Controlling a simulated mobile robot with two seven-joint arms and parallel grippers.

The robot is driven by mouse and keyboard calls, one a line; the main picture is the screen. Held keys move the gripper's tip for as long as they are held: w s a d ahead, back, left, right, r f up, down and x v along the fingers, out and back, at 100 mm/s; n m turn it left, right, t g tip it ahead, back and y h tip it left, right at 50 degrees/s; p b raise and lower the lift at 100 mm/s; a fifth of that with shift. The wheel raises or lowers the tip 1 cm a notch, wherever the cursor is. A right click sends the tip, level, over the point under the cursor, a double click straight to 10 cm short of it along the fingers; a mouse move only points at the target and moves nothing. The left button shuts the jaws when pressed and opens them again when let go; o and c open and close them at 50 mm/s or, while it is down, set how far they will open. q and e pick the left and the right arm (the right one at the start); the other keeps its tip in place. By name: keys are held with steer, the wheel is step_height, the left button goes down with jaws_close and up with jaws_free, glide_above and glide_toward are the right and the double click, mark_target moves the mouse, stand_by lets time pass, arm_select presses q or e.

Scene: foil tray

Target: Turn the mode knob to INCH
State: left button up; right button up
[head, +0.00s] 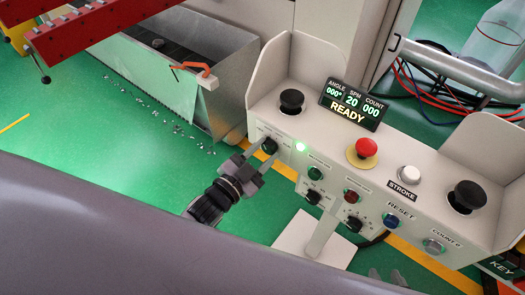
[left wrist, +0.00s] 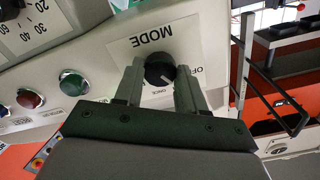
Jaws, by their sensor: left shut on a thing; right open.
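The mode knob (left wrist: 160,68) is a round black knob on a white plate marked MODE in the left wrist view. A pale pointer line shows on it, toward the lower right of that picture. Lettering beside it is partly covered, and I cannot read INCH. In the head view the knob (head: 269,146) is at the left end of the control panel (head: 322,150). My left gripper (head: 258,160) has its fingers on either side of the knob, shut on it; they also show in the left wrist view (left wrist: 159,88). My right gripper (head: 387,277) shows only its fingertips at the bottom edge, apart and empty.
A red mushroom button (head: 366,148), black palm buttons (head: 291,101) and smaller controls fill the panel. The display (head: 353,104) reads READY. A raised side guard (head: 270,68) stands behind the panel's left end.

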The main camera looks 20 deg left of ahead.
arm_select(q)
steer(key=shift+m, duration=1.1)
steer(key=o, duration=1.1)
steer(key=shift+c, duration=0.2)
steer(key=v, duration=0.7)
steer(key=shift+s, duration=0.1)
